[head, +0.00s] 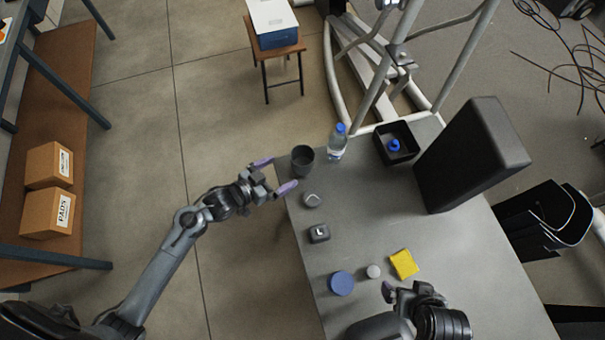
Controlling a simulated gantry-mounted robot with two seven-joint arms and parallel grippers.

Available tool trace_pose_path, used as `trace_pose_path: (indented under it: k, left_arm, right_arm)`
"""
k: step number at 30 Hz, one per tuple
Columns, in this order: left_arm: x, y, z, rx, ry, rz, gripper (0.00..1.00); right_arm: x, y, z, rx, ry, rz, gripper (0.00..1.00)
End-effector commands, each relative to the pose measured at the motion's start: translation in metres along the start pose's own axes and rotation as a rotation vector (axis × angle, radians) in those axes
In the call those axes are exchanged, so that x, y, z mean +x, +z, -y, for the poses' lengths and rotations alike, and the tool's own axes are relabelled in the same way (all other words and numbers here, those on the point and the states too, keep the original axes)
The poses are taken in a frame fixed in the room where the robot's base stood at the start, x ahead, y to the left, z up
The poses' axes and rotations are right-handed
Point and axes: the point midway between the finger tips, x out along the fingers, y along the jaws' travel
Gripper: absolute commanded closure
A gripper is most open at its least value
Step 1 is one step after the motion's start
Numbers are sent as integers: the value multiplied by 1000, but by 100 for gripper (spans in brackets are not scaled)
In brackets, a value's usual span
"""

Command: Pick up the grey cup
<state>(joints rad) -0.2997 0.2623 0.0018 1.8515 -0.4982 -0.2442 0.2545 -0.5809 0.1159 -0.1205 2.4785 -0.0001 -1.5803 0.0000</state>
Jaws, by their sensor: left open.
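The grey cup (302,162) stands upright at the far left corner of the grey table. It is dark grey, with its open top facing up. My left gripper (275,175) is open and empty, just left of the cup at the table's left edge. Its two purple fingertips are spread and point toward the cup. The cup is not between the fingers. My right gripper (406,295) shows at the bottom, over the near part of the table; its jaws are not clear.
Close right of the cup stand a water bottle (337,142) and a black bin (411,144) with a blue item. A black box (470,157) stands at the right. Small grey parts, a blue disc (341,283) and a yellow cloth (404,264) lie on the grey table (365,215).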

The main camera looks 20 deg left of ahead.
Motion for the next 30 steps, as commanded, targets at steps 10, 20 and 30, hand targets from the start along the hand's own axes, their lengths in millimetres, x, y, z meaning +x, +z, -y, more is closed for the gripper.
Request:
trace_pose_path:
  k: [10, 20, 30]
  left_arm:
    - [50, 67, 34, 30, 21, -72, 0]
    - [77, 71, 42, 38, 21, -85, 0]
    - [111, 68, 40, 39, 21, -83, 0]
  right_arm:
    - [92, 29, 1, -7, 6, 0, 0]
    - [107, 34, 1, -6, 6, -2, 0]
    - [113, 35, 2, -2, 3, -4, 0]
